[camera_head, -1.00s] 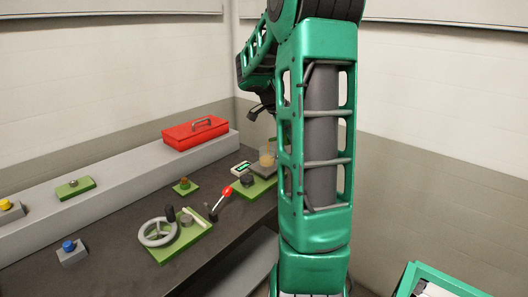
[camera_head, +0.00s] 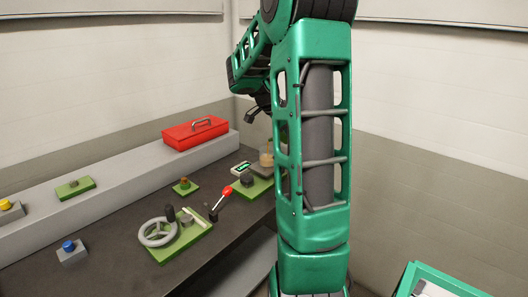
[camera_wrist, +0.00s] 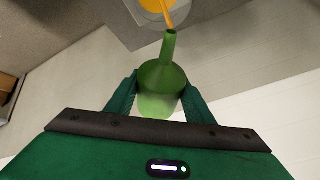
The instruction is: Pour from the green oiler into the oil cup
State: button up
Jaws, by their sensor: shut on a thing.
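The green oiler (camera_wrist: 163,88) is held between the two fingers of my gripper (camera_wrist: 158,98) in the wrist view. Its narrow spout points toward the top of the picture, away from my palm. An orange stream (camera_wrist: 168,18) runs from the spout tip to the oil cup (camera_wrist: 145,19) at the top edge, where orange oil shows inside. In the head view the clear oil cup (camera_head: 266,159) stands at the far right end of the bench, partly covered by my arm. The oiler and my fingers are hidden there behind my arm.
The dark bench (camera_head: 120,203) carries a green-screened readout (camera_head: 241,168), a red-knobbed lever (camera_head: 221,200), a grey handwheel (camera_head: 157,232) and a blue button box (camera_head: 71,252). A red toolbox (camera_head: 195,133) sits on the raised grey ledge. A green-rimmed bin (camera_head: 440,277) stands lower right.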

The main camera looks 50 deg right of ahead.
jog(key=shift+w+a+r+g+h, duration=0.15)
jog(key=shift+r+g+h, duration=0.15)
jog(key=shift+r+h, duration=0.2)
jog(key=shift+a+r+g+h, duration=0.1)
jog(key=shift+r+g+h, duration=0.25)
jog(key=shift+h, duration=0.25)
dwell(1.8)
jog(key=shift+s+d+f+t+y, duration=0.2)
jog(key=shift+f+t+y, duration=0.05)
jog(key=shift+y, duration=0.25)
jog(key=shift+s+d+f+t+y, duration=0.1)
jog(key=shift+d+f+t+y, duration=0.1)
jog(key=shift+f+t+y, duration=0.4)
jog(key=shift+f+y, duration=0.3)
jog(key=shift+y, duration=0.1)
jog(key=shift+f, duration=0.1)
